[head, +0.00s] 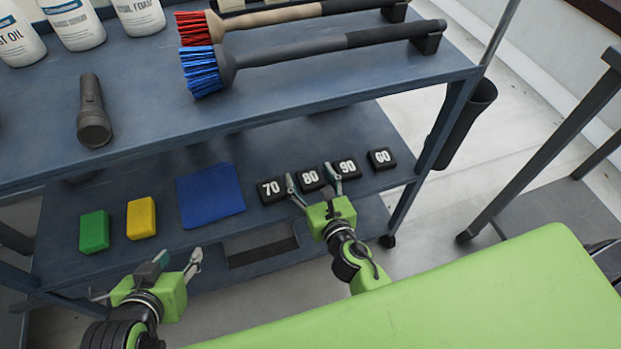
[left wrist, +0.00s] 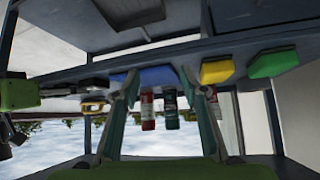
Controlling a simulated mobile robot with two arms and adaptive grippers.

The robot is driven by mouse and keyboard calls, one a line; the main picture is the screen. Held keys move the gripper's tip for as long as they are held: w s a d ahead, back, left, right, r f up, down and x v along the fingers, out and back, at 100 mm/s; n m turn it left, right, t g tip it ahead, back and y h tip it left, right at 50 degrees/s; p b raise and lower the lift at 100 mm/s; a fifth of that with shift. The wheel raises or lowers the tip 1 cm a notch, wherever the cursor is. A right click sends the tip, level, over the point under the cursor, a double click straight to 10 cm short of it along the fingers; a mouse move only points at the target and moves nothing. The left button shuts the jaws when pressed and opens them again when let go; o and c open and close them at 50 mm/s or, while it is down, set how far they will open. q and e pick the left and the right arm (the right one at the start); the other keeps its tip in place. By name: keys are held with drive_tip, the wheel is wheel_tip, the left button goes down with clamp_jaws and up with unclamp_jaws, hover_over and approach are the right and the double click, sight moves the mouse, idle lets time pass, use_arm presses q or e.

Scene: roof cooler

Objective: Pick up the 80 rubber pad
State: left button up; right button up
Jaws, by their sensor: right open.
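The 80 rubber pad (head: 310,178) is a small black block with a white number, lying on the lower shelf between the 70 pad (head: 271,190) and the 90 pad (head: 346,168). The 60 pad (head: 381,158) is at the right end of the row. My right gripper (head: 313,177) is open, its two fingertips appearing on either side of the 80 pad; whether they touch it I cannot tell. My left gripper (head: 177,258) is open and empty in front of the shelf's left part. Its spread fingers also show in the left wrist view (left wrist: 158,75).
A blue cloth (head: 210,190), a yellow sponge (head: 141,217) and a green sponge (head: 94,231) lie left of the pads. The upper shelf (head: 140,75) overhangs, holding a flashlight (head: 92,110), brushes (head: 310,47) and bottles (head: 75,22). A cart post (head: 440,130) stands right of the pads.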

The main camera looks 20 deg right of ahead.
drive_tip(key=c, duration=1.3)
drive_tip(key=shift+o, duration=0.2)
drive_tip(key=shift+r, duration=0.1)
